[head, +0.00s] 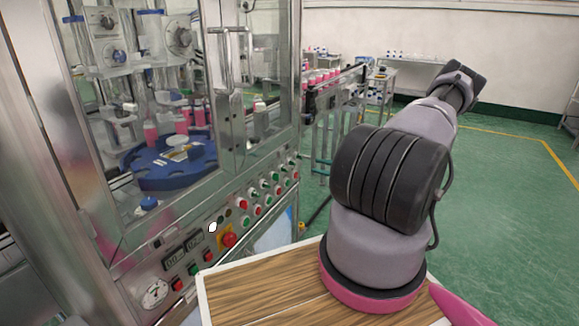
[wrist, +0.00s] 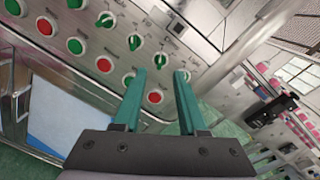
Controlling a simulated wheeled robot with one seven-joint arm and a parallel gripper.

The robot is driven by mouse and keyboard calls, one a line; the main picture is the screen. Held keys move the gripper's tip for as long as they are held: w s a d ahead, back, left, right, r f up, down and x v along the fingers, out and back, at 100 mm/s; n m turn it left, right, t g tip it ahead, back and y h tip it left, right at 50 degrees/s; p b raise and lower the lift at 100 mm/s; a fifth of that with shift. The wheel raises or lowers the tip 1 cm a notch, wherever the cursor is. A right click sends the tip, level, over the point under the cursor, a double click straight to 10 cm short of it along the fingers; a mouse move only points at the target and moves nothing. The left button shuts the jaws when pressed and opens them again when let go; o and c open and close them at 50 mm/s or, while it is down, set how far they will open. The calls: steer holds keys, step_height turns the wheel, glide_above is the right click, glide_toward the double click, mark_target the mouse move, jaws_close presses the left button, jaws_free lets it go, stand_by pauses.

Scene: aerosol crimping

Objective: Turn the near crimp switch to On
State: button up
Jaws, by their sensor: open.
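My gripper (wrist: 160,74) shows in the wrist view with its two teal fingers apart and nothing held between them. It points at a metal control panel (wrist: 150,20) with a row of green rotary switches. One green switch (wrist: 161,60) appears between the fingertips; whether the fingers reach around it I cannot tell. Other green switches are to its upper left (wrist: 135,42) and right (wrist: 185,75). The panel labels are too small to read, so I cannot tell which is the near crimp switch or its setting. My gripper is not visible in the head view.
Red buttons (wrist: 104,65) and green buttons (wrist: 74,46) sit below the switches. In the head view, the machine's panel also bears a red emergency stop (head: 229,240) on yellow. Above it are glass doors around a blue turntable (head: 165,178). Green floor (head: 500,220) lies open at right.

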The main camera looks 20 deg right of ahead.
mark_target(293, 163)
steer(key=w+a+f+t, duration=0.1)
steer(key=w+a, duration=0.5)
steer(key=w, duration=0.2)
steer(key=shift+w+a+f+m+h, duration=0.2)
steer(key=shift+m+h, duration=0.1)
steer(key=shift+m, duration=0.1)
jaws_close()
